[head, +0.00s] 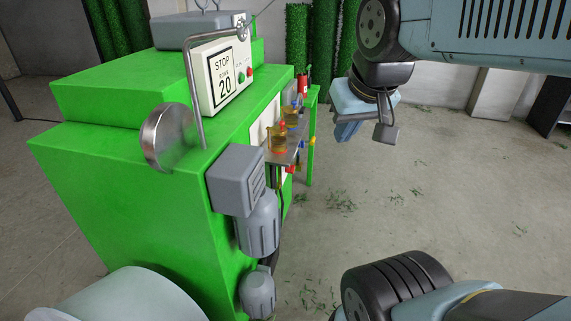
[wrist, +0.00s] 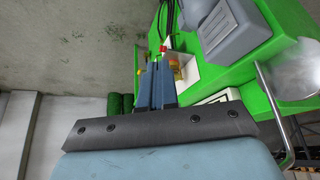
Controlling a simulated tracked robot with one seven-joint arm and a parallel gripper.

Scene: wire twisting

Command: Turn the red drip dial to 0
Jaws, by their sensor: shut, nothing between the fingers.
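My gripper (head: 346,132) hangs in free air to the right of the green machine, with its blue fingers pointing down and shut on nothing. The fingers also show in the wrist view (wrist: 157,64), close together in front of small red and yellow parts. On the machine's side, amber drip cups (head: 279,141) stand on a grey shelf. The nearer cup has a small red-orange top (head: 282,126). Small red parts (head: 290,168) also show below the shelf. Which one is the red drip dial, and its number marks, are too small to tell.
The green machine (head: 120,180) fills the left. It carries a sign box (head: 222,78) reading STOP and 20, a bent metal rod and a round disc. A grey motor (head: 258,222) juts out nearer me. Open floor (head: 430,190) lies to the right, with green scraps.

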